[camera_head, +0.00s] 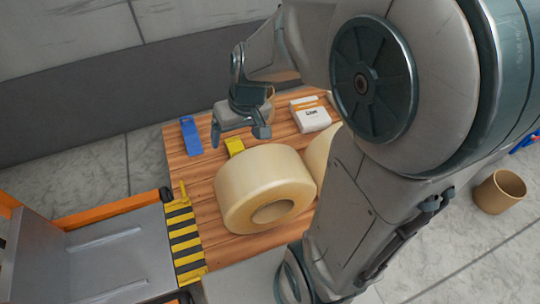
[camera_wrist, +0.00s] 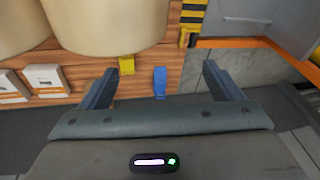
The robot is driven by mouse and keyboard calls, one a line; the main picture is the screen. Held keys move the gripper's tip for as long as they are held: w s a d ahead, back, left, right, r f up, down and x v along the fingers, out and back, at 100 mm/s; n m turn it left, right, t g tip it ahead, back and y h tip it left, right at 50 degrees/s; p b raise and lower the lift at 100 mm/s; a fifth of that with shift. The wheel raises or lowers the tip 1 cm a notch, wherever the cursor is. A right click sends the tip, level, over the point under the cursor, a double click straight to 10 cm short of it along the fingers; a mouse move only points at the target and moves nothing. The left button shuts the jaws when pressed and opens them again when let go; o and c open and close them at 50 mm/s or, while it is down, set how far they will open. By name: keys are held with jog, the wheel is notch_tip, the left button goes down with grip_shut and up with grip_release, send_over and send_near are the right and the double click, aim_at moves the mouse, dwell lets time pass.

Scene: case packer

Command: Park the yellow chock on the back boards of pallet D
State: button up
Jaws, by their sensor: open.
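The small yellow chock (camera_head: 235,146) sits on the wooden pallet (camera_head: 207,168), close behind a big cream roll (camera_head: 262,180). It also shows in the wrist view (camera_wrist: 127,65), beside the base of the roll. No letter is readable on the pallet, so I cannot tell whether it is pallet D. My gripper (camera_head: 239,134) hangs over the pallet near the yellow chock, open and empty. In the wrist view, the fingers (camera_wrist: 161,83) are wide apart, with a blue chock-like piece (camera_wrist: 160,80) in the picture between them and the yellow chock farther off, left of centre.
White boxes (camera_head: 313,119) stand on the boards to the right. A second roll (camera_head: 318,155) is partly hidden by my arm. A yellow-black striped plate (camera_head: 184,240) and orange-edged machine (camera_head: 110,215) border the pallet's left. A tan cylinder (camera_head: 499,191) stands on the floor.

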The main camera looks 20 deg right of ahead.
jog(key=s+d+r+m+g+h, duration=0.1)
jog(key=s+d, duration=0.3)
jog(key=s, duration=0.6)
jog(key=shift+s+r+h, duration=0.25)
jog(key=shift+s+h, duration=0.05)
jog(key=shift+h, duration=0.3)
